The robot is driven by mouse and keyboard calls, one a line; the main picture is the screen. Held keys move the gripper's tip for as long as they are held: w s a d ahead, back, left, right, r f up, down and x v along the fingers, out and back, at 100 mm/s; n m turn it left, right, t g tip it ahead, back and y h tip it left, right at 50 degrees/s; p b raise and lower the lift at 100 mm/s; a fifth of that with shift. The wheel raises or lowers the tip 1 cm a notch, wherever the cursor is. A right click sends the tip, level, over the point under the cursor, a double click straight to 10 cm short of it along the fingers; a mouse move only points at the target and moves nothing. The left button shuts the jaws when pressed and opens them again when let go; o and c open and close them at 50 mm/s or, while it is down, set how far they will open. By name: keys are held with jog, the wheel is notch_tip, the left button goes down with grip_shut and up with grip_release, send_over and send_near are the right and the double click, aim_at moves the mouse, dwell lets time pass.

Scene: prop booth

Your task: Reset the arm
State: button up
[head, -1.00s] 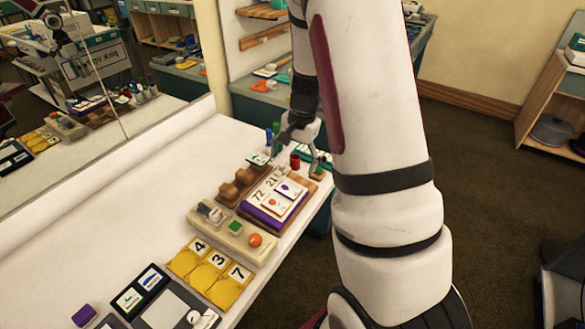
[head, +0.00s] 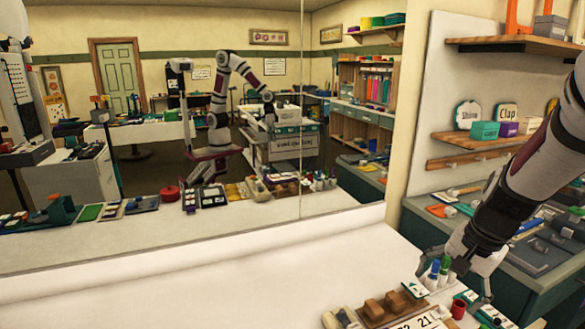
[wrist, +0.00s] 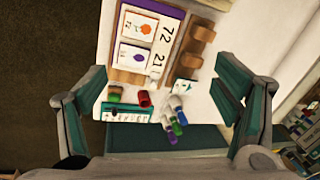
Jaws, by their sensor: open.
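My gripper (wrist: 160,112) is open in the wrist view, its two teal-lined fingers spread wide with nothing between them. It looks down over the end of the white table (wrist: 270,45). In the head view my gripper (head: 466,285) is at the right, above the table's corner, close to the markers (head: 438,272). The markers show in the wrist view (wrist: 175,118) below the gap between the fingers, beside a red cylinder (wrist: 144,99). Whether a fingertip touches any of them cannot be told.
A board with number cards (wrist: 150,45) and a wooden block rack (wrist: 198,45) lie near the table end. A large mirror (head: 150,200) stands along the table's back. A teal bench (head: 530,270) and wall shelves (head: 480,137) are at the right. The table's middle (head: 230,285) is clear.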

jog(key=s+a+r+n+t, duration=0.1)
jog(key=s+a+r+n, duration=0.4)
jog(key=s+a+r, duration=0.3)
jog(key=s+a+r+n, duration=0.2)
jog(key=s, duration=0.4)
jog(key=s+a+r+n+t+h, duration=0.1)
jog(key=s+a+r+n, duration=0.2)
jog(key=s, duration=0.2)
jog(key=shift+s+r+n+t, duration=0.2)
jog(key=shift+s+n+t, duration=0.1)
jog(key=shift+s, duration=0.1)
